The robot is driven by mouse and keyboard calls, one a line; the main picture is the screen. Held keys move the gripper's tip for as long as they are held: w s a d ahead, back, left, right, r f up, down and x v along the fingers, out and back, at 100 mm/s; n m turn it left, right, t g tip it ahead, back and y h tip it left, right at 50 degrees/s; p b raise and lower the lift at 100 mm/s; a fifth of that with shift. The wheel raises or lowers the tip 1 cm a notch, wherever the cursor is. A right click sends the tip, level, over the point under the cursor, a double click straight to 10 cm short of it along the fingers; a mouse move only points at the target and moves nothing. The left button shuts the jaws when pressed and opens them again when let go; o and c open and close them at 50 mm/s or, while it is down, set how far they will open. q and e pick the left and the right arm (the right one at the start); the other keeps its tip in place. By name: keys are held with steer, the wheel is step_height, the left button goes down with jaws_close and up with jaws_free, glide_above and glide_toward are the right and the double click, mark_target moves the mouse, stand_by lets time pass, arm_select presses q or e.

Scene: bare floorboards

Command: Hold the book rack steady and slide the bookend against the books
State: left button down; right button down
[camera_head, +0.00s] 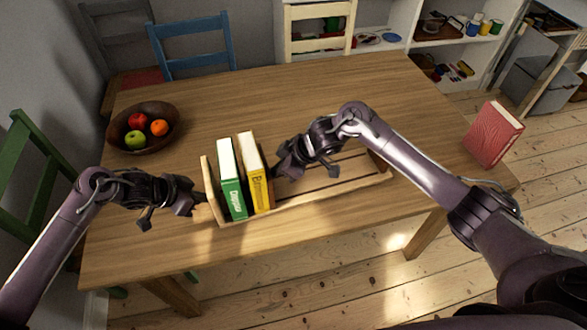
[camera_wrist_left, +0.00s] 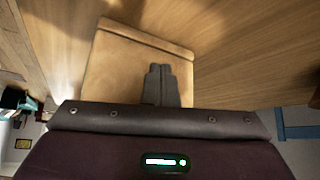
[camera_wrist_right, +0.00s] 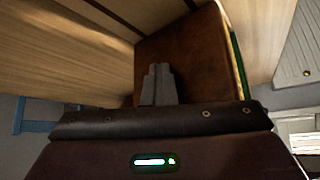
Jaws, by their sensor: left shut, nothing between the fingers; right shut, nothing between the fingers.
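The wooden book rack (camera_head: 318,197) lies on the table. A green book (camera_head: 232,182) and a yellow book (camera_head: 254,172) stand upright at its left end. My left gripper (camera_head: 200,206) is shut and empty at the outer side of the rack's left end panel (camera_head: 209,190); that panel fills the upper middle of the left wrist view (camera_wrist_left: 130,70). My right gripper (camera_head: 277,174) is shut and empty, just right of the yellow book. In the right wrist view its closed fingers lie against or close to a brown panel, apparently the bookend (camera_wrist_right: 190,55). The head view mostly hides the bookend; contact is unclear.
A bowl of fruit (camera_head: 142,128) stands at the table's left. A red book (camera_head: 493,134) stands near the right edge. The rack's right end panel (camera_head: 377,161) is partly behind my right arm. Chairs and shelves stand behind; the table's back is clear.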

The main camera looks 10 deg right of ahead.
arm_select(q)
steer(key=shift+d, duration=0.1)
arm_select(e)
steer(key=shift+s+a, duration=0.1)
steer(key=shift+a, duration=0.2)
steer(key=shift+s+a, duration=0.1)
steer(key=shift+a, duration=1.75)
stand_by(0.4)
steer(key=shift+a, duration=0.2)
arm_select(q)
steer(key=shift+d+r, duration=0.1)
arm_select(e)
steer(key=shift+s+a+r, duration=0.1)
steer(key=shift+a, duration=0.15)
steer(key=shift+d, duration=0.1)
